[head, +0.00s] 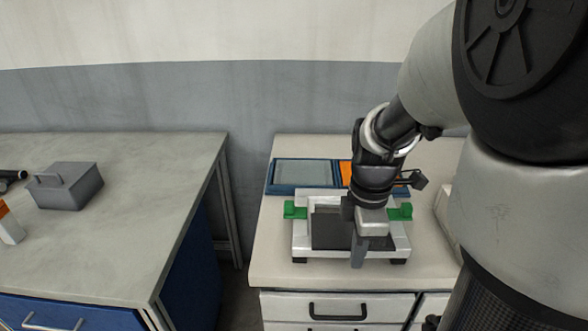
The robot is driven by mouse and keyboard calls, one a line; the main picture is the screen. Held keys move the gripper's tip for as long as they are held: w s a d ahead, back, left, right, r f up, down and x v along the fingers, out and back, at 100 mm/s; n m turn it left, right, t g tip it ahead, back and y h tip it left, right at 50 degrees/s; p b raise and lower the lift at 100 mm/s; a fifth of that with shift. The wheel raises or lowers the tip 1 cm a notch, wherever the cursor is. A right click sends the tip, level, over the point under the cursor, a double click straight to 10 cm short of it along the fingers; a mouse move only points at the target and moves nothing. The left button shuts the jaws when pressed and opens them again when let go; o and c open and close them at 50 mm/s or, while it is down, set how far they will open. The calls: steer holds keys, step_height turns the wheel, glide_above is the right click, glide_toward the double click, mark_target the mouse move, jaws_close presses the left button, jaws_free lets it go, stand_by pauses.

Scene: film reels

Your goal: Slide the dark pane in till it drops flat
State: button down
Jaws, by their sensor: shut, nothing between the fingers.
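The dark pane (328,233) shows inside a white frame (302,243) with black feet, on the right-hand worktop. It covers much of the frame's opening. Whether it lies flat or tilted I cannot tell. Green tabs stick out at the frame's left (293,210) and right (402,212) sides. My gripper (358,262) is shut and empty, pointing down over the front right part of the frame. It hides part of the pane and the frame's front edge. Whether the fingers touch either one cannot be seen.
A blue tray (270,180) with a pale panel and an orange part (346,173) lies behind the frame, partly behind my arm. A white object (444,208) stands at right. A grey box (66,186) sits on the separate left bench (130,215). A gap divides the benches.

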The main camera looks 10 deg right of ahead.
mark_target(350, 231)
steer(key=shift+w+d+f+p, duration=0.15)
steer(key=shift+w+d, duration=0.15)
steer(key=shift+w, duration=0.7)
steer(key=shift+w+d+r+p, duration=0.1)
steer(key=shift+w+d, duration=0.15)
steer(key=shift+w, duration=0.7)
steer(key=shift+w+d+f+p, duration=0.15)
steer(key=shift+w+d, duration=0.15)
steer(key=shift+w, duration=0.7)
steer(key=shift+s+a+r, duration=0.1)
steer(key=shift+r, duration=0.1)
steer(key=shift+f, duration=0.1)
steer(key=shift+s, duration=0.3)
steer(key=shift+r+p, duration=0.9)
steer(key=shift+r, duration=0.15)
